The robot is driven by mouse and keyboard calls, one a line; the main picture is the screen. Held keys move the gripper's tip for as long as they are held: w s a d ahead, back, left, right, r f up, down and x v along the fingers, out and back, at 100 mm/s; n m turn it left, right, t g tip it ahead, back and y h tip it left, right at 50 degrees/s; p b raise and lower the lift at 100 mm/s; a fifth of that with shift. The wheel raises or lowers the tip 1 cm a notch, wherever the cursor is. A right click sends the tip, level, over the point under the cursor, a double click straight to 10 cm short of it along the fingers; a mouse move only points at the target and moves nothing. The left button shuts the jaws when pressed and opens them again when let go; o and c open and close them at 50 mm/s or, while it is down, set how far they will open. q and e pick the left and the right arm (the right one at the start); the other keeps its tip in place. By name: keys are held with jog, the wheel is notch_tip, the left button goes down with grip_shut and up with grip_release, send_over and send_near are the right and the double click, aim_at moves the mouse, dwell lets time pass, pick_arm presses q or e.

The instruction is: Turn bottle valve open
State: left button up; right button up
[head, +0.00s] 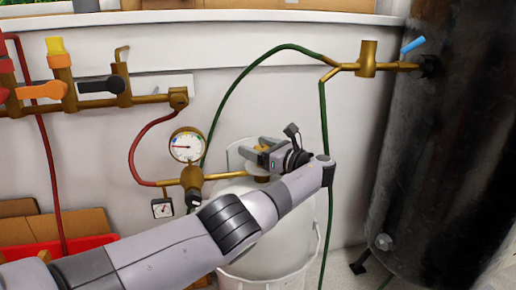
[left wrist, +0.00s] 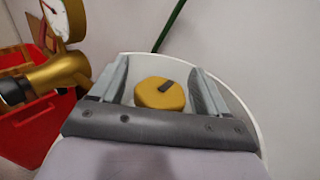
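The bottle valve is a round gold knob with a dark mark on top. It shows in the left wrist view (left wrist: 161,93) and partly in the head view (head: 262,177), on top of the white bottle (head: 285,240). My left gripper (left wrist: 160,85) is open, with one finger on each side of the knob and visible gaps between. In the head view my left gripper (head: 256,151) is over the bottle top and its arm comes in from the left. How far the fingers reach down the knob I cannot tell. My right gripper is not in view.
A brass regulator (head: 192,184) with a round gauge (head: 186,146) stands just left of the valve. A green hose (head: 222,103) loops behind. A dark tank (head: 440,150) stands at the right. Wall pipes with several coloured levers are at the upper left. A red bin (left wrist: 40,118) is at the left.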

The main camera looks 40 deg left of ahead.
pick_arm(q)
jog(key=d, duration=0.5)
jog(key=shift+s+d+p, duration=0.25)
jog(key=shift+d+p, duration=0.1)
jog(key=shift+s+d, duration=0.1)
jog(key=shift+d, duration=0.6)
